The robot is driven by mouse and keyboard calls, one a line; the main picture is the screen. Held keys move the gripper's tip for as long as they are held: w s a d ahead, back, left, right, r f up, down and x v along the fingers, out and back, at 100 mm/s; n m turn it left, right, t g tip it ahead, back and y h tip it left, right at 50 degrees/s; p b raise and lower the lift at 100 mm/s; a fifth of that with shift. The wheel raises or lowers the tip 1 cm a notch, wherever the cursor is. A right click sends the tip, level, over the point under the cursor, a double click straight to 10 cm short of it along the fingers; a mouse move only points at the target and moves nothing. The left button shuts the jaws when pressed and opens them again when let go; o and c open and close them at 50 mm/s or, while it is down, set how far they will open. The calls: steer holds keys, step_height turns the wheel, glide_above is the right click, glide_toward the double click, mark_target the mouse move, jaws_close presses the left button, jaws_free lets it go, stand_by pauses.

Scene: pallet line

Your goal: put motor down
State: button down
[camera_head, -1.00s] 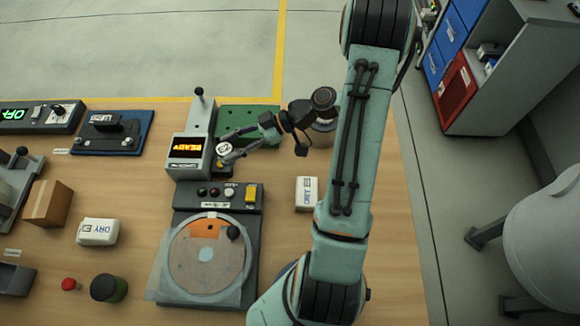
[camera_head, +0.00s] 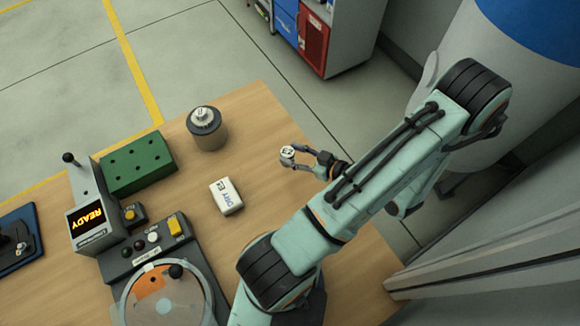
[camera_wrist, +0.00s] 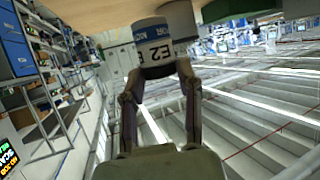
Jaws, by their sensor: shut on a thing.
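My gripper (camera_head: 290,157) is shut on a small cylindrical motor (camera_head: 288,152). It appears held above the table near the right edge; its exact height is unclear. In the wrist view the motor (camera_wrist: 153,48) has a white label marked E2 and a blue band, and sits between the fingertips (camera_wrist: 158,75). The far ends of the fingers are partly covered by it.
A grey canister (camera_head: 208,134) with a white-topped piece stands left of my gripper. A white DRY pack (camera_head: 226,197) lies nearer. A green holed block (camera_head: 138,163), a READY display box (camera_head: 92,222) and a round turntable station (camera_head: 165,300) are further left. Bare wood (camera_head: 262,115) lies between.

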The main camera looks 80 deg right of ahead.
step_height(320, 180, down, 6)
steer(key=shift+r, duration=0.1)
steer(key=c, duration=0.7)
jaws_free()
steer(key=shift+c, duration=0.2)
